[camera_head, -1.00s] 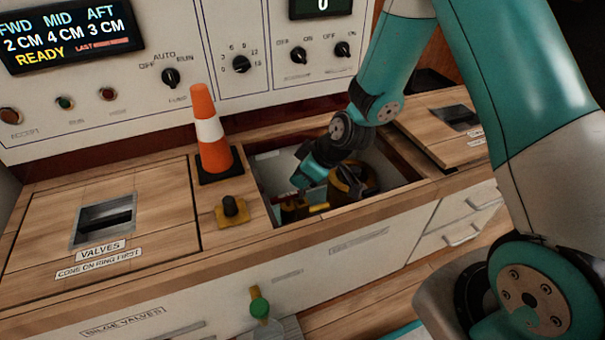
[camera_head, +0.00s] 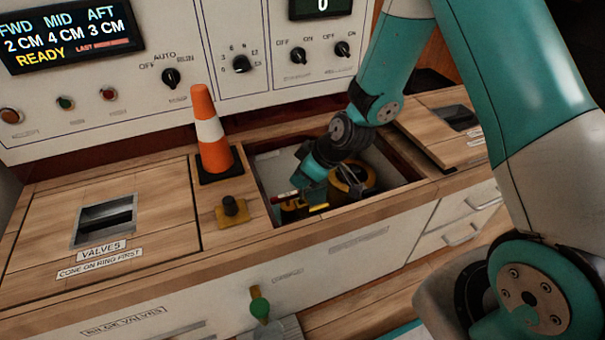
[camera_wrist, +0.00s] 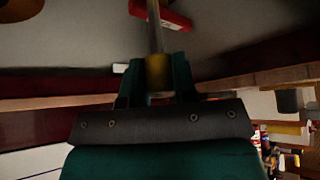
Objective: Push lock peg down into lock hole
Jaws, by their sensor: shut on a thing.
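My gripper (camera_head: 316,196) reaches down into the open hatch (camera_head: 262,195) in the counter. In the wrist view, my gripper (camera_wrist: 157,80) is shut on a yellow sleeve (camera_wrist: 158,72) on a thin metal rod (camera_wrist: 155,30). I cannot tell for sure that this is the lock peg. A red piece (camera_wrist: 168,15) lies by the rod's far end; a red piece (camera_head: 285,195) also shows left of my gripper in the head view. Yellow-and-black round fittings (camera_head: 353,181) sit in the hatch, beside and partly behind my gripper. I cannot make out the lock hole.
An orange and white cone (camera_head: 211,135) stands behind the hatch's left corner. A yellow base with a dark knob (camera_head: 232,209) is left of the hatch. A closed cover (camera_head: 150,205) lies further left. The hatch walls are close around my gripper.

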